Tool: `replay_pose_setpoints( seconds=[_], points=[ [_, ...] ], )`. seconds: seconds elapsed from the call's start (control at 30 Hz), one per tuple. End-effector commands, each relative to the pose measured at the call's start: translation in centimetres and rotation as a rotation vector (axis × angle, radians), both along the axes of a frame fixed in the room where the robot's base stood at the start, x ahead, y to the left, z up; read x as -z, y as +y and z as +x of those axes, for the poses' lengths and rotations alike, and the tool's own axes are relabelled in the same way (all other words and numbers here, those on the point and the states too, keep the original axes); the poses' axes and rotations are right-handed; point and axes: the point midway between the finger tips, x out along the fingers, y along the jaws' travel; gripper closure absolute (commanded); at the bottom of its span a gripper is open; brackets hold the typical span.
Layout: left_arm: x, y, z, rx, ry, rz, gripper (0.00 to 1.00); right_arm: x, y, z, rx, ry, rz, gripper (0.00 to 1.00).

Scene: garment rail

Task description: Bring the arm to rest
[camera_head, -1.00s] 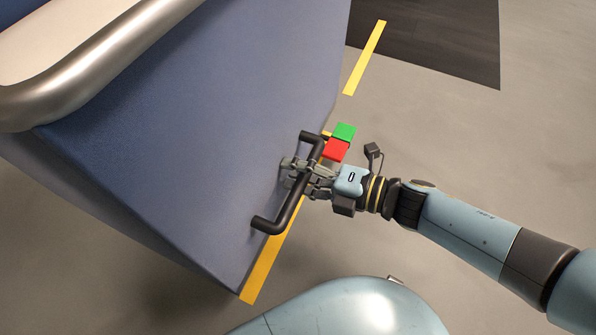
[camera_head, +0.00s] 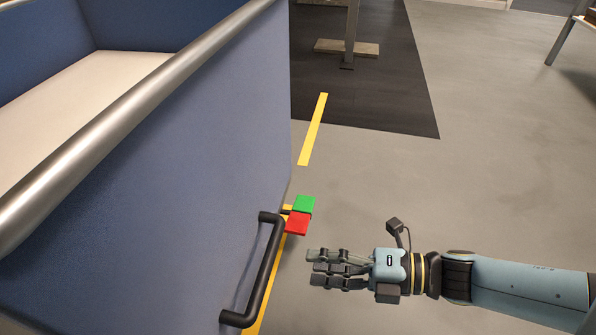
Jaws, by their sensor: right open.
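My right gripper (camera_head: 325,268) is open and empty in the head view. It hangs over the grey floor, to the right of the black handle (camera_head: 266,270) and apart from it. My right arm reaches in from the right edge. The handle is fixed to the blue side panel (camera_head: 190,165) of a large bin. A small green and red tab (camera_head: 301,214) sticks out at the handle's upper end, above and left of the gripper. My left gripper is not in view.
A silver rail (camera_head: 130,105) runs along the bin's top edge. Yellow tape (camera_head: 313,130) and a dark mat (camera_head: 375,75) lie on the floor beyond. A post with a wooden foot (camera_head: 346,47) stands on the mat.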

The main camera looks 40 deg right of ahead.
Motion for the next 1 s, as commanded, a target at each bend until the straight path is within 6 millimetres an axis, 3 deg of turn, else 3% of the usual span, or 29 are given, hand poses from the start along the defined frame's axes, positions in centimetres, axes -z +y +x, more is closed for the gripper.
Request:
replay_pose_setpoints(
  seconds=[0.67, 0.8, 0.87, 1.0],
  points=[
    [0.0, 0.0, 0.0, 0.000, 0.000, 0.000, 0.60, -0.1, -0.4, -0.5, 0.000, 0.000, 0.000, 0.56],
    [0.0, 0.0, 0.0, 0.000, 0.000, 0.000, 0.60, 0.4, 0.1, -2.7, 0.006, 0.036, 0.010, 0.56],
    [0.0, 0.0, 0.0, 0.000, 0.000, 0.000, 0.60, -0.5, 1.2, -4.1, 0.029, 0.045, 0.045, 0.56],
    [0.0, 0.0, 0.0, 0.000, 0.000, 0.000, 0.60, -4.1, 0.8, -3.3, 0.314, 0.180, 0.221, 0.56]
  ],
)
